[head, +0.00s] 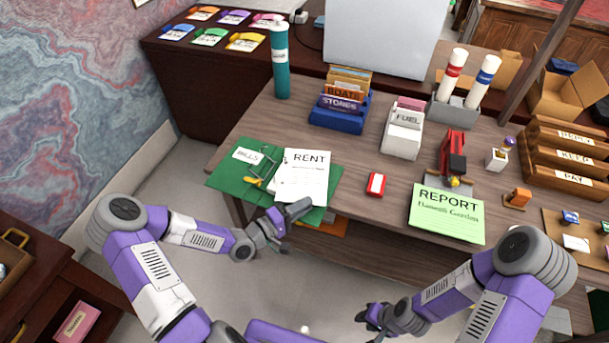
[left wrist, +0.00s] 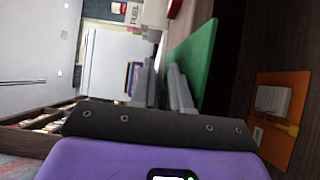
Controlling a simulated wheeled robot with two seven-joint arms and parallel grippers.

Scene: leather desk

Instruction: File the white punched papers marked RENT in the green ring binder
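The green ring binder (head: 232,184) lies open at the desk's front left edge, with a BILLS label (head: 247,156) on its left cover. The white RENT papers (head: 304,180) lie over its right part, beside the rings (head: 262,172). I cannot tell whether the rings pass through the papers. My left gripper (head: 288,216) is at the binder's front edge, just below the papers; its fingers (left wrist: 163,88) stand apart. In the left wrist view the green cover (left wrist: 192,55) shows edge-on beside them. My right gripper (head: 368,322) is low in front of the desk, apart from everything.
A red-and-white box (head: 376,185) and the green REPORT sheet (head: 446,214) lie to the right. A blue file holder (head: 338,118), a FUEL box (head: 402,135) and a teal bottle (head: 281,62) stand behind. An orange item (left wrist: 280,120) lies below the desktop.

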